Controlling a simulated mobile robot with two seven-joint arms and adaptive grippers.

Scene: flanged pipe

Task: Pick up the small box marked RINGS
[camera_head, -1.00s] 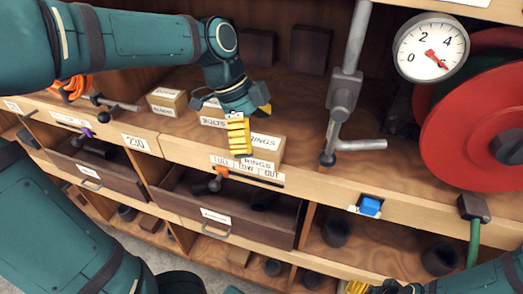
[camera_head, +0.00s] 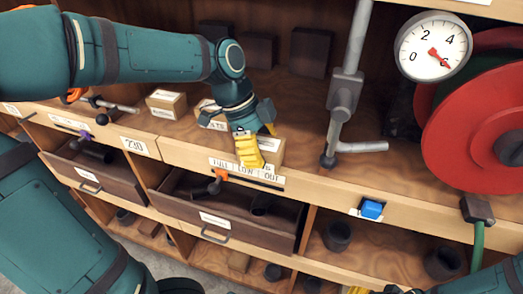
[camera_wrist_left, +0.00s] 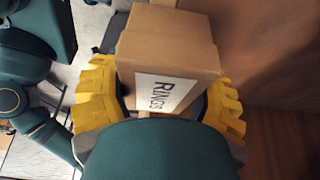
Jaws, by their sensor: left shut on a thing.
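The small cardboard box marked RINGS (camera_head: 274,151) stands on the shelf near its front edge, right of the other boxes. Most of its front is hidden behind my left gripper (camera_head: 250,150) in the head view. In the left wrist view the box (camera_wrist_left: 168,60) sits between the yellow fingers of my left gripper (camera_wrist_left: 165,100), its RINGS label facing the camera. The left gripper is shut on the box. Of my right gripper (camera_head: 362,290), only a little yellow and dark grey shows at the bottom edge, so its jaws cannot be judged.
Two other labelled boxes (camera_head: 166,104) (camera_head: 211,114) stand to the left on the shelf. A grey pipe with a lever (camera_head: 344,95), a gauge (camera_head: 433,48) and a red reel (camera_head: 485,125) are to the right. Drawers (camera_head: 228,212) stand open below.

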